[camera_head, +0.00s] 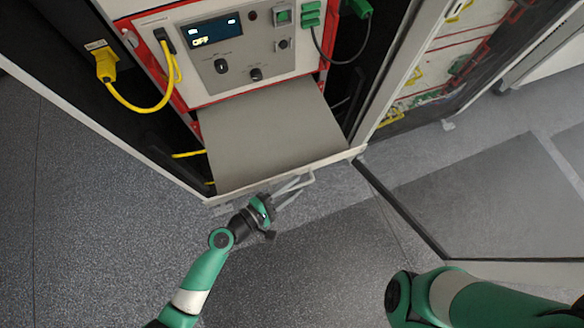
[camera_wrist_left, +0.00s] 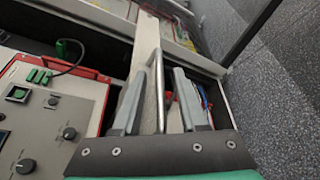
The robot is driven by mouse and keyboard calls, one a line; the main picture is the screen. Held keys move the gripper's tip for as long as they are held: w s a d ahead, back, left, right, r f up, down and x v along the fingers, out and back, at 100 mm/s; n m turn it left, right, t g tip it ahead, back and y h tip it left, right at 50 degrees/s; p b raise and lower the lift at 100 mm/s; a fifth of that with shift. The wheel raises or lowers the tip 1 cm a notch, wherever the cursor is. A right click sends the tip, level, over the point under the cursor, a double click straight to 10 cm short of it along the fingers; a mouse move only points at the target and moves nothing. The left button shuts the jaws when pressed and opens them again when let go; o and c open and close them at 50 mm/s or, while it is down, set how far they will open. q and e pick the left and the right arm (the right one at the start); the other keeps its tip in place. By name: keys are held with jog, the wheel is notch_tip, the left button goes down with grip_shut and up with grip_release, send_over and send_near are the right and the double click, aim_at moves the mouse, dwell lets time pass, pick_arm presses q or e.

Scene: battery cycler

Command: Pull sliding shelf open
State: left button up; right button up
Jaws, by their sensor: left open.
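The sliding shelf (camera_head: 270,130) is a flat grey plate in the cabinet, below the control panel, with a light front edge. A thin metal handle bar is at its front; it shows in the left wrist view (camera_wrist_left: 160,85). My left gripper (camera_head: 290,188) is at the shelf's front edge, right of its middle. In the left wrist view its two grey fingers (camera_wrist_left: 160,98) are open, one on each side of the handle bar, with gaps visible. Contact with the bar cannot be told. My right arm shows at the lower right, but its gripper is out of view.
The control panel (camera_head: 235,50) with display and knobs is above the shelf. A yellow cable (camera_head: 150,107) hangs at the left and a green plug (camera_head: 361,8) at the right. An open door (camera_head: 405,215) stands right of the shelf. The floor (camera_head: 90,240) in front is clear.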

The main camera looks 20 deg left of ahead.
pick_arm(q)
jog(key=shift+s, duration=0.1)
dwell(0.3)
jog(key=p+v, duration=0.2)
jog(key=v, duration=0.9)
jog(key=shift+s+a, duration=0.2)
